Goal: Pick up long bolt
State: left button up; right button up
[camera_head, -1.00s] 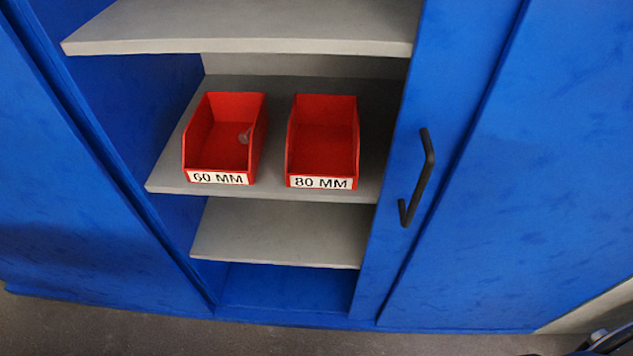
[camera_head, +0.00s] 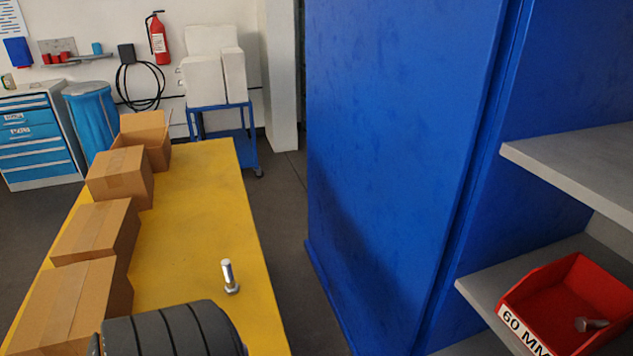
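Another bolt (camera_head: 592,324) lies in the red bin (camera_head: 510,302) labelled 60 MM on the cabinet shelf at the lower right. I cannot tell from this view how their lengths compare. Neither gripper shows in the view.
Cardboard boxes (camera_head: 92,232) line the table's left side, and a black ribbed cylinder (camera_head: 172,330) is at its near end. The blue cabinet (camera_head: 390,150) stands to the right, with a floor gap between. A blue cart (camera_head: 225,118) stands beyond the table.

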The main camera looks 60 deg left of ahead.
aim_at(231, 287)
jog(key=u, duration=2.35)
jog(key=k+l+z, duration=0.2)
jog(key=k, duration=0.2)
jog(key=k+l+z, duration=0.2)
jog(key=k+l, duration=0.1)
jog(key=k, duration=0.1)
